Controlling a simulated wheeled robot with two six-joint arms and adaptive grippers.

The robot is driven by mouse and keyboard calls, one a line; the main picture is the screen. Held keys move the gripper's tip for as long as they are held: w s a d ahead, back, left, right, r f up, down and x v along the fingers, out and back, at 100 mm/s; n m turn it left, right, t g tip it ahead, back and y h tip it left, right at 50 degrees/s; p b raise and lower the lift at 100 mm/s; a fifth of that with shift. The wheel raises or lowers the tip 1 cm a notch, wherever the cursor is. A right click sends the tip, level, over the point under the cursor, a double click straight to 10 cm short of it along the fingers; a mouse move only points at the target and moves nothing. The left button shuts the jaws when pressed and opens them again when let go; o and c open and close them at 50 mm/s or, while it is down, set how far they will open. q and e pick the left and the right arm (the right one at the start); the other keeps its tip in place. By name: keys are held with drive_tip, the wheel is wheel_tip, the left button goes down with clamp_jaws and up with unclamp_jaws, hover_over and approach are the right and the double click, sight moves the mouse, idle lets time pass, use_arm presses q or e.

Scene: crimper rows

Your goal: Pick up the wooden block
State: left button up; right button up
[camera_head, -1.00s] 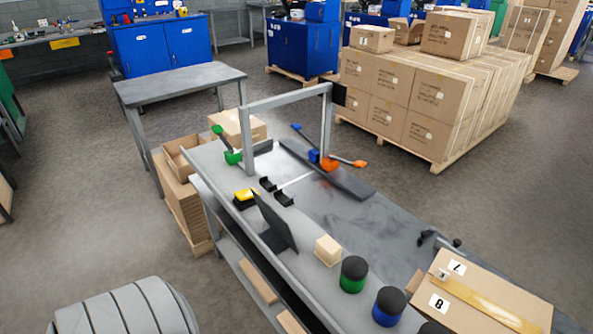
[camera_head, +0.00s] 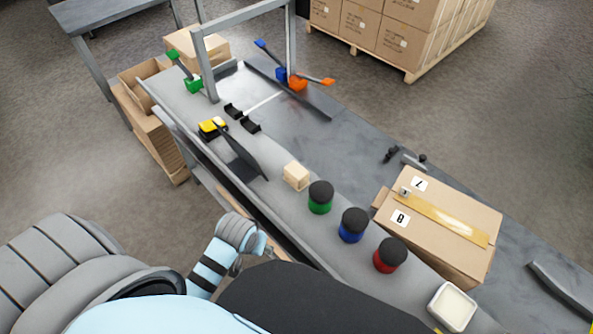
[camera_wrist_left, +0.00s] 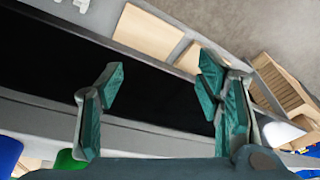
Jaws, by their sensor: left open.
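The wooden block (camera_head: 296,176), a small pale cuboid, sits upright on the near side of the grey workbench (camera_head: 345,145) in the head view. It stands between a black tilted panel and a green jar with a dark lid. My left arm shows low in the head view, left of and nearer than the block; its fingers cannot be made out there. In the left wrist view my left gripper (camera_wrist_left: 160,80) is open and empty, above the bench's near edge and lower shelf. I cannot make out the block in that view. My right gripper is not in view.
Green (camera_head: 320,197), blue (camera_head: 352,225) and red (camera_head: 390,255) jars line the bench beside the block. A taped carton (camera_head: 440,225) stands behind them. The black panel (camera_head: 240,155) and a yellow-black item (camera_head: 212,127) stand to the left. A metal frame (camera_head: 207,60) rises farther back.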

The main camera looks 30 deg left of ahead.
use_arm(q)
wheel_tip(320, 180, up, 6)
drive_tip(key=f, duration=0.1)
drive_tip(key=n+g, duration=0.2)
drive_tip(key=n, duration=1)
approach(296, 169)
drive_tip(key=f+b, duration=0.1)
drive_tip(key=f, duration=0.2)
drive_tip(key=f+b, duration=0.1)
drive_tip(key=f, duration=0.3)
drive_tip(key=f+b, duration=0.1)
drive_tip(key=f, duration=0.2)
drive_tip(key=shift+w+a+f, duration=0.15)
drive_tip(key=shift+w+a, duration=0.1)
drive_tip(key=shift+a, duration=0.15)
drive_tip(key=c, duration=1.3)
